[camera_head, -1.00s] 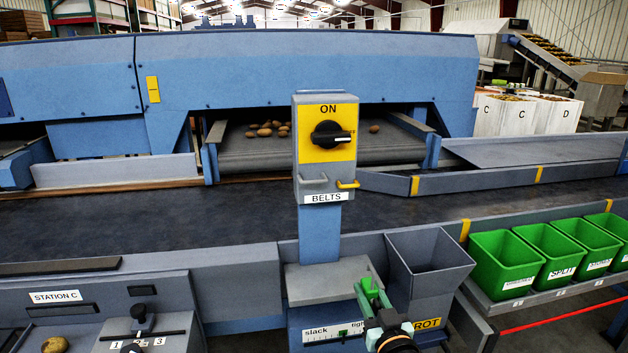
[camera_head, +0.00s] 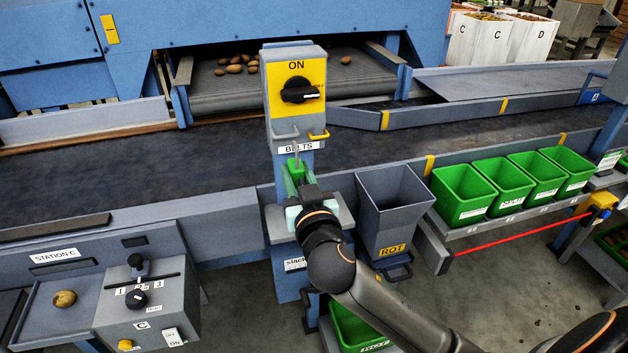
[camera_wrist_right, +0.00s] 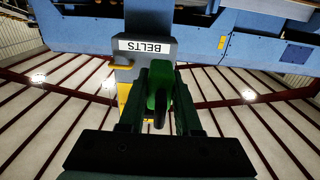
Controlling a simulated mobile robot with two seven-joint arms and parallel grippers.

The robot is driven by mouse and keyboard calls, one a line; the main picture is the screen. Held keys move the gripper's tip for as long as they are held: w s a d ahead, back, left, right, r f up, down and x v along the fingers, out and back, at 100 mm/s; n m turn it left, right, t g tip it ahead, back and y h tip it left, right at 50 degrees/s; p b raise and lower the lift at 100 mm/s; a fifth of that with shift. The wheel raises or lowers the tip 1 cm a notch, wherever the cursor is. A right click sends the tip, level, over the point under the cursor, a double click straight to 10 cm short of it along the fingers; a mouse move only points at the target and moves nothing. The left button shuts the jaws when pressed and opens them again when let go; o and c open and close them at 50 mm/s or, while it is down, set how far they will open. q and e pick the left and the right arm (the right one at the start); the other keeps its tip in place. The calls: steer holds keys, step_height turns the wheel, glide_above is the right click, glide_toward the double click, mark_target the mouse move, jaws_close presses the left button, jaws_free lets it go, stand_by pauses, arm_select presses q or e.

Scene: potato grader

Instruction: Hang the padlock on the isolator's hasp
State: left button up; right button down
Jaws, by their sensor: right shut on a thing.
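The isolator is a grey box (camera_head: 294,115) on a blue post, with a yellow ON plate and a black rotary knob (camera_head: 300,90) whose pointer lies sideways. The padlock (camera_wrist_right: 158,92) also shows between the fingers in the wrist view. My left gripper is out of view.
A grey shelf (camera_head: 276,226) juts out below the box. The ROT chute (camera_head: 393,205) stands close on the right, with green bins (camera_head: 470,196) beyond it. The Station C panel (camera_head: 150,308) is at the lower left. The dark belt (camera_head: 120,170) runs behind.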

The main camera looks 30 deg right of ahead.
mark_target(284, 149)
steer(key=shift+w+a+r, duration=0.1)
steer(key=shift+a+r, duration=0.05)
steer(key=shift+r, duration=0.2)
steer(key=shift+x, duration=3.4)
steer(key=shift+f+b, duration=0.75)
steer(key=shift+f, duration=0.05)
steer(key=c, duration=0.5)
jaws_free()
steer(key=shift+f, duration=0.1)
